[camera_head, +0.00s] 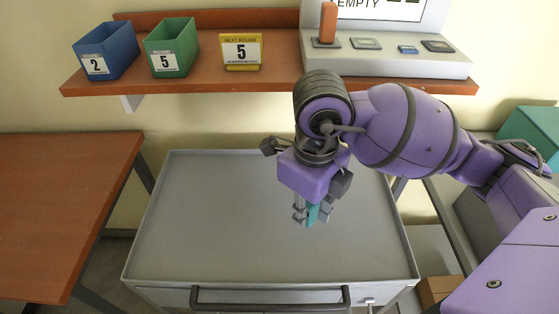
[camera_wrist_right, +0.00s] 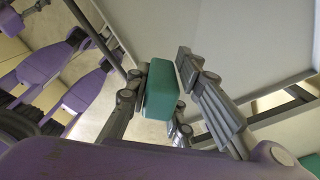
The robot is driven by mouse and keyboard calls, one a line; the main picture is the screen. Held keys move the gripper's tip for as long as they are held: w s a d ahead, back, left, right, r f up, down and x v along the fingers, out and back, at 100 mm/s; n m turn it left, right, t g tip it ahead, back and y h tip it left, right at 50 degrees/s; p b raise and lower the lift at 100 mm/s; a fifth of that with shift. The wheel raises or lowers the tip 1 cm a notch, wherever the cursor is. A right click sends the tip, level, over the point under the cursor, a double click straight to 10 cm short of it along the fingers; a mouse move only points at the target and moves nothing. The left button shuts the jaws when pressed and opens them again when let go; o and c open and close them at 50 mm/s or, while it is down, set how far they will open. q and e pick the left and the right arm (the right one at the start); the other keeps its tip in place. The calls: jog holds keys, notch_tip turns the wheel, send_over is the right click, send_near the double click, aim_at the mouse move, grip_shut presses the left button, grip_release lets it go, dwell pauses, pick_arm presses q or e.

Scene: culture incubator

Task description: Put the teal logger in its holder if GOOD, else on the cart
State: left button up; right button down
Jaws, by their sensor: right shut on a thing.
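The teal logger shows as a small teal piece (camera_head: 313,215) between the fingers of my right gripper (camera_head: 311,209) in the head view. In the right wrist view the teal logger (camera_wrist_right: 161,90) is a plain block between the fingers, with no readable marking. The right gripper is shut on it and points down above the grey cart (camera_head: 190,225), whose top is bare. A pale holder base (camera_head: 435,66) stands on the shelf at the right. My left gripper is not in view.
The wooden shelf (camera_head: 190,82) also carries a blue bin (camera_head: 106,48) marked 2, a green bin (camera_head: 172,46) marked 5 and a yellow sign (camera_head: 241,50) reading "NEXT ROUND 5". A board behind the holder partly reads "EMPTY". A wooden table (camera_head: 60,210) stands left of the cart.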

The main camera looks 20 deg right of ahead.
jog(key=s+a+f+m+p, duration=0.1)
jog(key=s+a+f+m, duration=0.15)
jog(key=s+m, duration=0.8)
jog(key=m+b, duration=0.5)
jog(key=m, duration=0.3)
send_over(287, 241)
jog(key=s, duration=0.1)
notch_tip(287, 241, down, 10)
jog(key=shift+r, duration=0.2)
jog(key=shift+w+f, duration=0.25)
jog(key=shift+f, duration=0.1)
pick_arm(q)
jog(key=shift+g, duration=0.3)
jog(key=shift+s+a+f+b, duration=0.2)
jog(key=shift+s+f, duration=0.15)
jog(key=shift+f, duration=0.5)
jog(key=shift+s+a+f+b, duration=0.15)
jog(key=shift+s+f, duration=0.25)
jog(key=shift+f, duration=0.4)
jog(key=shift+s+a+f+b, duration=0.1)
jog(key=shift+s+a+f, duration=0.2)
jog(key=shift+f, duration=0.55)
pick_arm(e)
jog(key=shift+w+f, duration=0.15)
jog(key=shift+f, duration=0.8)
jog(key=shift+w+f, duration=0.15)
jog(key=shift+f, duration=0.75)
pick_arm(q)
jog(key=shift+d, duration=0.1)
